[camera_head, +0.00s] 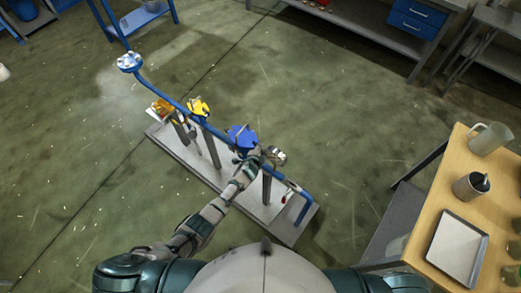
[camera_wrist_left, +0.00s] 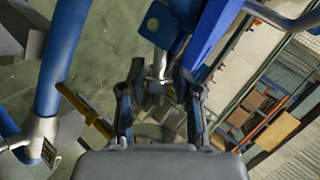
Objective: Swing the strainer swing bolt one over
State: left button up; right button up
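The blue strainer (camera_head: 241,136) sits on the blue pipe run above the grey base plate (camera_head: 290,232). My left gripper (camera_head: 274,156) is at the strainer's right side. In the left wrist view, a metal swing bolt (camera_wrist_left: 160,64) hangs below a blue lug (camera_wrist_left: 163,24) with a hole. My left gripper (camera_wrist_left: 158,86) has its two fingers apart, one on each side of the bolt's lower end. I cannot tell whether either finger touches it. The strainer's blue body (camera_wrist_left: 215,30) is just right of the bolt. My right gripper is not in view.
A yellow handle (camera_wrist_left: 84,110) is left of the gripper in the wrist view. A wooden table (camera_head: 425,215) with a tray (camera_head: 457,247) and vessels stands right. Floor around the plate is clear.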

pick_arm(q)
jog(key=shift+s+a, duration=0.1)
jog(key=v, duration=0.7)
jog(key=shift+s+r, duration=0.2)
jog(key=shift+s, duration=0.1)
